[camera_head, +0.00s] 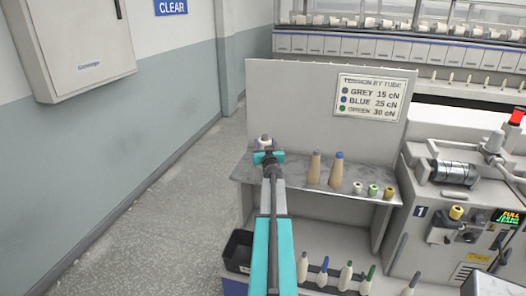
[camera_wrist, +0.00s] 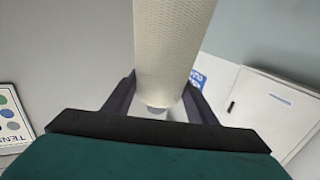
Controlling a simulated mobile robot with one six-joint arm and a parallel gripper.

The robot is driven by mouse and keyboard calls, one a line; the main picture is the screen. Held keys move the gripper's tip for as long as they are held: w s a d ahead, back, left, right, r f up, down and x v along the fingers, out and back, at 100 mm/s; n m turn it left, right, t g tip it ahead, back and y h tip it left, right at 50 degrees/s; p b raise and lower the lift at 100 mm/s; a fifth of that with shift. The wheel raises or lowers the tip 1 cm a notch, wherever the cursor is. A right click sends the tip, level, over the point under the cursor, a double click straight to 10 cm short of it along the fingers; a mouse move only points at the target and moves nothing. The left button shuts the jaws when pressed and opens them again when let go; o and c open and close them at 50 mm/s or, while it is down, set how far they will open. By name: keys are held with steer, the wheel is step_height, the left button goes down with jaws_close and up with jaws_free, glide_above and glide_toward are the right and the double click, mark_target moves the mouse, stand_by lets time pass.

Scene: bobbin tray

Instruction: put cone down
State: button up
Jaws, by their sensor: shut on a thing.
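My gripper (camera_head: 268,156) is at the left end of a grey shelf (camera_head: 250,172) in the head view. It is shut on a cream, textured cone (camera_wrist: 174,45). In the wrist view the cone fills the top middle, between the two dark fingers of my gripper (camera_wrist: 160,92). In the head view only a small part of the held cone (camera_head: 265,139) shows past my gripper. I cannot tell whether its base touches the shelf. Two tan cones stand upright on the shelf, a grey-tipped one (camera_head: 314,168) and a blue-tipped one (camera_head: 337,170).
Several small bobbins (camera_head: 373,190) stand on the shelf's right part. A panel with a tension sign (camera_head: 371,97) rises behind. A black bin (camera_head: 238,251) and several slim cones (camera_head: 346,276) are below. A machine (camera_head: 459,207) stands right. Floor at left is clear.

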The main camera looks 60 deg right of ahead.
steer(key=shift+w+d+f, duration=0.1)
steer(key=shift+w+d, duration=0.05)
steer(key=shift+w, duration=0.45)
steer(key=shift+f+b, duration=0.5)
steer(key=shift+f, duration=1.3)
steer(key=o, duration=1.6)
steer(key=shift+b+v, duration=0.7)
steer(key=shift+v, duration=5.3)
